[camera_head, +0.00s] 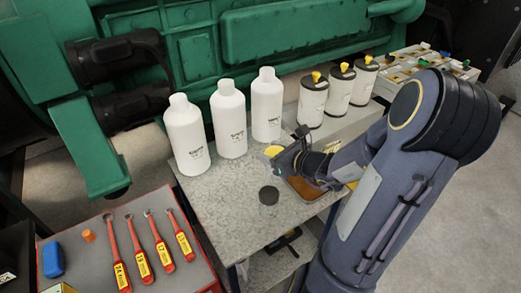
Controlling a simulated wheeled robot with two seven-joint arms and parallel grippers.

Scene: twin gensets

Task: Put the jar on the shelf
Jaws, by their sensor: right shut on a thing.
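My right gripper (284,160) reaches in from the right over the metal-topped table (232,205). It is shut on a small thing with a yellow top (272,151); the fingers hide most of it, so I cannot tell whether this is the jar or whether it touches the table. A short dark cylinder (269,196) stands on the table in front of the gripper. A lower shelf (268,270) shows in part under the table, with a dark object on it. My left gripper is not in view.
Several white bottles (230,118) line the table's back edge. Canisters with yellow knobs (313,98) stand to their right. An amber tray (304,189) lies under my right arm. Wrenches with red handles (140,254) lie on the grey top at front left. The table's front left is clear.

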